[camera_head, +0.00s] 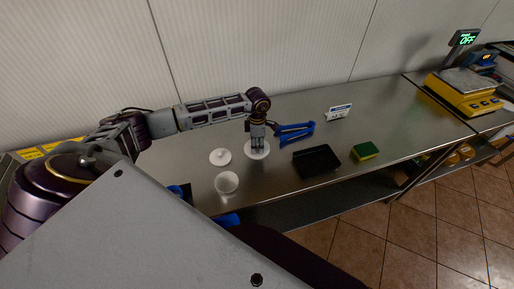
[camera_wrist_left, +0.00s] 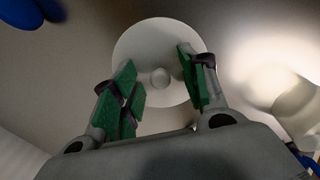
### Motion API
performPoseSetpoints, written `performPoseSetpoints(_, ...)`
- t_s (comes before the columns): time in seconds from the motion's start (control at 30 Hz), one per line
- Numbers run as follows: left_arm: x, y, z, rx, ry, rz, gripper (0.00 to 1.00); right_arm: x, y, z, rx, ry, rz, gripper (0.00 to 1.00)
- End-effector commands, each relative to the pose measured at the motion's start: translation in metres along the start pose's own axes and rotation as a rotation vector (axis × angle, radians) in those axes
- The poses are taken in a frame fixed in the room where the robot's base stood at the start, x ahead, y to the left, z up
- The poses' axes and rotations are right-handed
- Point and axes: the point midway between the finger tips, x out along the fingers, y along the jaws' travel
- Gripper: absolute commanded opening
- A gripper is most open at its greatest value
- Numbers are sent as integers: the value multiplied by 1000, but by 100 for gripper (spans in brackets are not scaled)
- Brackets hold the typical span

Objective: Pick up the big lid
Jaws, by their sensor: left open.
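The big lid (camera_head: 262,155) is a flat white disc on the steel counter. It also shows in the left wrist view as a white disc (camera_wrist_left: 150,38) with a round knob in its middle. My left gripper (camera_head: 258,149) points down over it, its two green-padded fingers (camera_wrist_left: 160,85) apart, one on each side of the knob. I cannot tell whether the fingertips touch the lid. A slightly smaller white lid (camera_head: 220,157) with a knob lies to the left. My right gripper is not in view.
A white cup (camera_head: 227,183) stands near the front edge. A blue-handled tool (camera_head: 295,132) lies just right of my left gripper. A black tray (camera_head: 316,161), a green-yellow sponge (camera_head: 365,150) and a small sign (camera_head: 339,111) sit farther right. A yellow scale (camera_head: 462,100) stands at far right.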

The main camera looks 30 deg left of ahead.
Motion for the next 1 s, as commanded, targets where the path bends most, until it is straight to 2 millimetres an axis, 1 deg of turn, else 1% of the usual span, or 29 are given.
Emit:
performPoseSetpoints(0.23,0,0,0,0,0,0,44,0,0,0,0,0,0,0)
performPoseSetpoints(0.27,0,0,0,0,0,0,43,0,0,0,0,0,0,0)
performPoseSetpoints(0.53,0,0,0,0,0,0,8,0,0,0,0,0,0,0)
performPoseSetpoints(1.0,-2,0,0,0,-1,0,8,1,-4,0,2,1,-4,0)
